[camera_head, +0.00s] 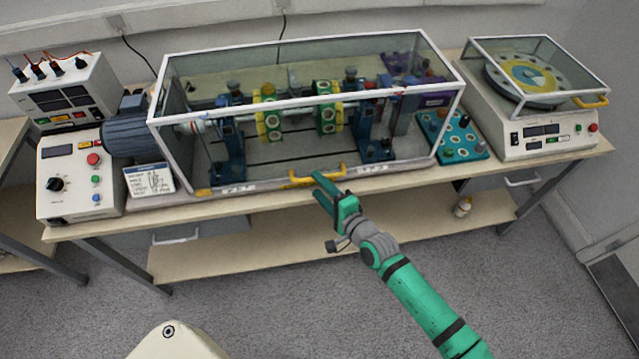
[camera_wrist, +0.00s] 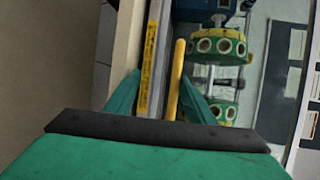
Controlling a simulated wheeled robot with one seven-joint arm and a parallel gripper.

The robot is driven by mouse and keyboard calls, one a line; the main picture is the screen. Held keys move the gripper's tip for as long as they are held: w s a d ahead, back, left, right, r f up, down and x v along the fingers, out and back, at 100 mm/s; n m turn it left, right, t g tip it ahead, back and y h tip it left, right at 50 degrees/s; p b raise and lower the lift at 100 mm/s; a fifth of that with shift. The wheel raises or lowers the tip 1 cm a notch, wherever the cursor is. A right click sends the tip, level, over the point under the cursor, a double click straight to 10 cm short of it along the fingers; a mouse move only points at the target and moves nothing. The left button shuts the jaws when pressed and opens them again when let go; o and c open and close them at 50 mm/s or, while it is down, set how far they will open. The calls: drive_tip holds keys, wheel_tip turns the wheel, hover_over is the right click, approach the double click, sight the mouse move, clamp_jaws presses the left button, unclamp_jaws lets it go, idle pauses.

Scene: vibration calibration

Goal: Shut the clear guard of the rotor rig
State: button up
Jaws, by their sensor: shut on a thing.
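The clear guard (camera_head: 300,103) is a white-framed box standing over the rotor rig, with the shaft and green-yellow discs (camera_head: 268,118) seen through it. Its front lower edge is down by the rig's base rail (camera_head: 240,188); I cannot tell if a small gap is left. A yellow handle (camera_head: 316,175) sits on that front edge. My gripper (camera_head: 328,184) is at the handle from the front. In the wrist view the yellow handle (camera_wrist: 176,80) runs between the fingers (camera_wrist: 165,98), which are shut on it; the contact itself is partly hidden.
A blue motor (camera_head: 132,132) and a control box (camera_head: 80,178) stand left of the rig. A teal tray (camera_head: 455,135) and a second machine (camera_head: 540,128) with its own clear cover stand right.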

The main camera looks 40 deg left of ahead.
drive_tip(key=shift+d+f, duration=0.2)
drive_tip(key=shift+f, duration=0.2)
drive_tip(key=shift+c, duration=0.2)
drive_tip(key=shift+d, duration=0.25)
drive_tip(key=v, duration=1)
drive_tip(key=shift+r, duration=0.45)
drive_tip(key=shift+s+a, duration=0.1)
